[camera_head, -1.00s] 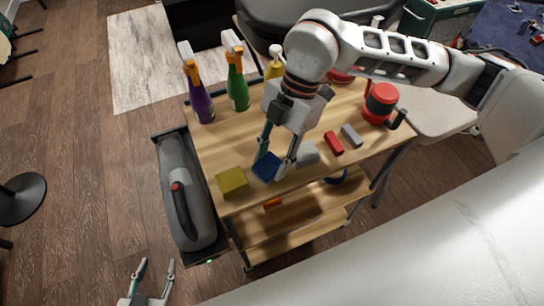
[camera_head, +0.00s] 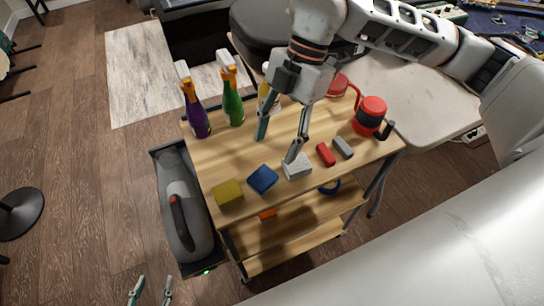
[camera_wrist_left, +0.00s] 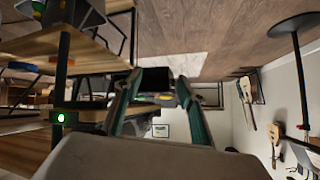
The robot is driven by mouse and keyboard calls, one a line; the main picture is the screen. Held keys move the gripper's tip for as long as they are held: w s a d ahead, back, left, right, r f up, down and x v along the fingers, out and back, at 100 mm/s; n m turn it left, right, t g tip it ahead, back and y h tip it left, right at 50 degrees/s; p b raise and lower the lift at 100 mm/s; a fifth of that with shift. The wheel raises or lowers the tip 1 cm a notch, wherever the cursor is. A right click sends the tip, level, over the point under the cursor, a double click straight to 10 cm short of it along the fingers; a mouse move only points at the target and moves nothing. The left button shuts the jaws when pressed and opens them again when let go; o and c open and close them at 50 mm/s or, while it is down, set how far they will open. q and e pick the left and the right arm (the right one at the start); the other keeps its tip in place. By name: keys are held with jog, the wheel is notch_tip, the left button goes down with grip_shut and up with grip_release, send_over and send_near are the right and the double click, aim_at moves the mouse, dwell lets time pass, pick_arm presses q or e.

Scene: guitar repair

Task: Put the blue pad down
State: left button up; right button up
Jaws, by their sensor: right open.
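The blue pad (camera_head: 262,179) lies flat on the wooden top of the cart (camera_head: 222,155), near its front edge. It sits between a yellow pad (camera_head: 228,193) and a light grey block (camera_head: 297,167). My right gripper (camera_head: 275,149) is open and empty, above the cart top just behind the blue pad and apart from it. One of its fingertips overlaps the view of the grey block. My left gripper (camera_head: 151,290) is open and empty at the bottom left, away from the cart. Its spread fingers also show in the left wrist view (camera_wrist_left: 158,88).
A purple bottle (camera_head: 197,118) and a green bottle (camera_head: 232,103) stand at the cart's back left. A red block (camera_head: 326,154), a dark grey block (camera_head: 343,147) and a red-lidded jar (camera_head: 370,114) are on the right. A grey canister vacuum-like item (camera_head: 178,215) hangs left.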

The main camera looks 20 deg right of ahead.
jog(key=shift+v, duration=1.5)
jog(key=shift+r, duration=0.1)
